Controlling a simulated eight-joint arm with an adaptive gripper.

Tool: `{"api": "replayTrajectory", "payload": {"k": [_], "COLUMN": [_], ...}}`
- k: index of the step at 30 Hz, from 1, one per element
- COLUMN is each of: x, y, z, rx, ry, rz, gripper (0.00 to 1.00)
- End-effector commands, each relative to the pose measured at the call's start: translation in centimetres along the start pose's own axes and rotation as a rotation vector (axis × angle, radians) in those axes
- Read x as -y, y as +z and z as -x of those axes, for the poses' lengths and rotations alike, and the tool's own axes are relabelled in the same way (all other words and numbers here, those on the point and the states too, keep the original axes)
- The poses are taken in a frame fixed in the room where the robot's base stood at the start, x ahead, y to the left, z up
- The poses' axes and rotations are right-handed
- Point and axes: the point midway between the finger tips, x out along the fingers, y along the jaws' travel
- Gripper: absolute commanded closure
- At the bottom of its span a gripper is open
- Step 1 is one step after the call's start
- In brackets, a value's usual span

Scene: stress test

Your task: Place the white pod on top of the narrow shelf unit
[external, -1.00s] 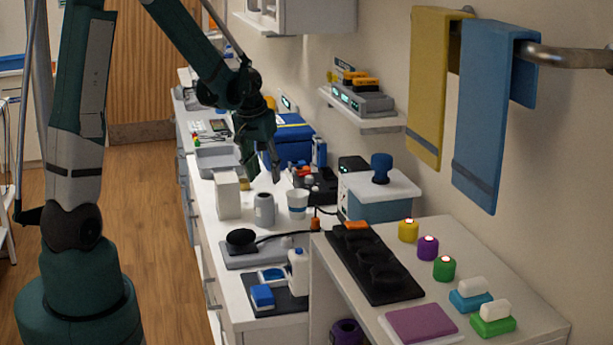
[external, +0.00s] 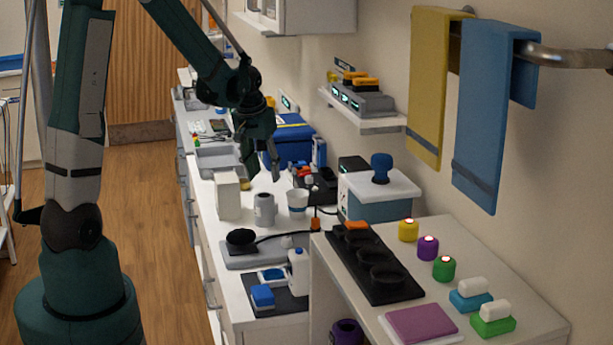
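I cannot tell for sure which item is the white pod. Two small white rounded blocks rest on coloured bases at the front right: one white block (external: 472,286) on a blue base, another white block (external: 495,309) on a green base. A tiny white item (external: 286,242) also shows near the cable on the long counter. The unit at the front right (external: 520,285) has a white top; a wall shelf (external: 365,121) hangs behind it. I cannot tell which is the narrow shelf unit. My gripper (external: 263,176) points down above the long counter, its fingers apart, with nothing visible between them.
Below my gripper stand a white box (external: 227,194), a grey-white mug (external: 264,208) and a white cup (external: 297,202). A black tray (external: 374,262), several coloured jars and a purple pad (external: 421,322) occupy the front-right top. Towels (external: 488,115) hang on the wall.

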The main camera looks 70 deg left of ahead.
Motion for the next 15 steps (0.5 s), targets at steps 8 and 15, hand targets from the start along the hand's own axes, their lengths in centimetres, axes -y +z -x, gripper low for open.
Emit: {"api": "replayTrajectory", "payload": {"k": [8,15], "x": [-1.6,-5.7], "y": [0.6,2.4], "z": [1.4,4.9], "rx": [-0.011,-0.04], "ry": [0.008,0.03], "rz": [-0.025,-0.091], "gripper": [0.61,0.61]}}
